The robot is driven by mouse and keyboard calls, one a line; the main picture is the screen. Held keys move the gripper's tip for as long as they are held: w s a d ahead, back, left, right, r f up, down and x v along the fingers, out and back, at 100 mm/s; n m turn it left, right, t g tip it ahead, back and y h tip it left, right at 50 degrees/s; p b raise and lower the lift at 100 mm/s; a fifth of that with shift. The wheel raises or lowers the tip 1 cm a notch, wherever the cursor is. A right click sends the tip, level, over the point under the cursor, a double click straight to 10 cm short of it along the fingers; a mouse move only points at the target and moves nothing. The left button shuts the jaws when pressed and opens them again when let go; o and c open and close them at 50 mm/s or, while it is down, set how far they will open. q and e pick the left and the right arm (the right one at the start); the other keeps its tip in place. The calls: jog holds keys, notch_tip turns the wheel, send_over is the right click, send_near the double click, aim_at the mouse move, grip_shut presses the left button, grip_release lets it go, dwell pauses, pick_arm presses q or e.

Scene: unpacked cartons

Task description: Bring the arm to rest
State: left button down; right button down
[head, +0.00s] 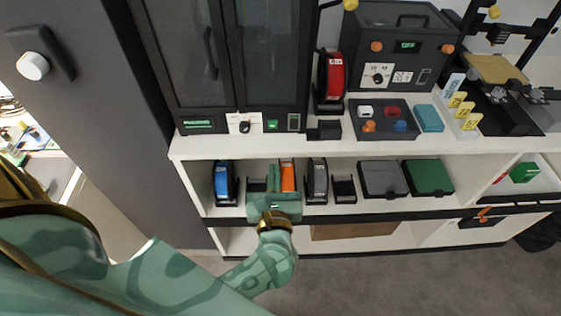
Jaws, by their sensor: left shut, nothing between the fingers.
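My left arm comes in from the left edge in green. My left gripper (273,180) is at the front of the white shelf's upper compartment. It points in towards an orange spool (288,177) and is shut with nothing in it. The gripper's body covers part of the shelf edge and what lies behind it. My right gripper does not show.
A blue spool (223,182) and a grey spool (318,180) flank the gripper on the shelf (240,146). A grey box (382,179) and a green box (429,177) lie further right. A grey panel (95,110) stands at left. Floor (370,285) in front is clear.

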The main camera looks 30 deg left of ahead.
pick_arm(q)
jog(key=d+f+m+t+h, duration=0.1)
jog(key=d+f+m+h, duration=0.4)
jog(key=m, duration=0.7)
jog(key=d+f+m+t+h, duration=0.1)
jog(key=d+f+m+h, duration=0.5)
jog(key=m, duration=0.7)
jog(key=s+a+f+m+g+h, duration=0.1)
jog(key=s+f+m+g, duration=0.2)
jog(key=f+m, duration=0.3)
jog(key=s+a+f+m+g, duration=0.15)
jog(key=s+f+m, duration=0.25)
jog(key=f, duration=0.4)
jog(key=s+a+f+m+g, duration=0.3)
jog(key=s+f+m+g, duration=0.1)
jog(key=s+f, duration=0.35)
jog(key=s+a+f+m+g, duration=0.2)
jog(key=s+f+m+g, duration=0.2)
jog(key=s+f, duration=0.4)
jog(key=s+a+f+m+g+y, duration=0.1)
jog(key=s+a+g, duration=0.1)
jog(key=s, duration=0.6)
jog(key=s+a+f+m+g+y, duration=0.1)
jog(key=s+a+f+m+g, duration=0.1)
jog(key=s+a, duration=0.3)
jog(key=s, duration=0.3)
jog(key=shift+s+f+y, duration=0.2)
jog(key=shift+s+y, duration=0.15)
jog(key=shift+y, duration=0.05)
